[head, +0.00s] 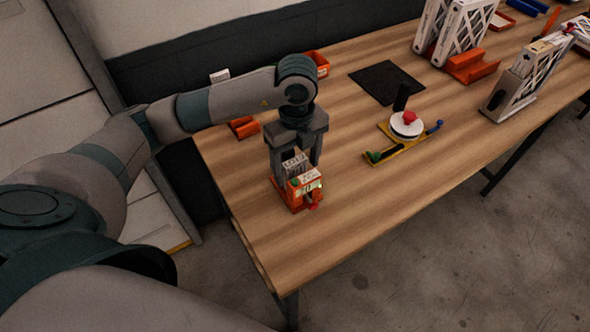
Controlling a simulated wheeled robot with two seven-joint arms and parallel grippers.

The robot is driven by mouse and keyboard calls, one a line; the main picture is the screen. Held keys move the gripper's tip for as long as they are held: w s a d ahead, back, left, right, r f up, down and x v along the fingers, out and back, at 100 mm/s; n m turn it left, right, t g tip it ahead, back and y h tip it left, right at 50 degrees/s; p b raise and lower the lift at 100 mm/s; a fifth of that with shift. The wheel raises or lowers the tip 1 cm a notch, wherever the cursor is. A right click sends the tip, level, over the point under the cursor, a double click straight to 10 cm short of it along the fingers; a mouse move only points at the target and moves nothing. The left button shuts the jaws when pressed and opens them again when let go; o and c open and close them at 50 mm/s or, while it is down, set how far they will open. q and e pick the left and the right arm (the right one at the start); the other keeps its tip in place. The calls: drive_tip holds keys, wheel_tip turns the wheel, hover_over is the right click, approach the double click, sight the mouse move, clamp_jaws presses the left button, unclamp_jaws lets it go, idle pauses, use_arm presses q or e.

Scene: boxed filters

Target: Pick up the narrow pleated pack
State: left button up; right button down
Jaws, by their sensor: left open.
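My left gripper (296,162) points down over the near left part of the wooden table, with its two fingers apart. A small white, label-like block (294,163), which looks like the narrow pleated pack, shows between the fingers. It stands at an orange holder (297,196) with a pale printed top and a red knob in front. The fingers partly hide the pack, and I cannot tell whether they touch it. My right gripper is not in view.
On the wooden table (330,222), a yellow fixture (404,146) with a white disc and red knob stands right of the gripper. A black mat (386,82) lies behind it. Large white-framed filters (463,32) stand at back right. The near middle is clear.

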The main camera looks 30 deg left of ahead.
sight(296, 174)
use_arm(q)
wheel_tip(296, 174, down, 3)
drive_tip(key=shift+s+r+p, duration=0.1)
drive_tip(key=shift+s+p, duration=0.05)
drive_tip(key=shift+p, duration=0.55)
drive_tip(key=shift+f, duration=0.45)
drive_tip(key=c, duration=1.2)
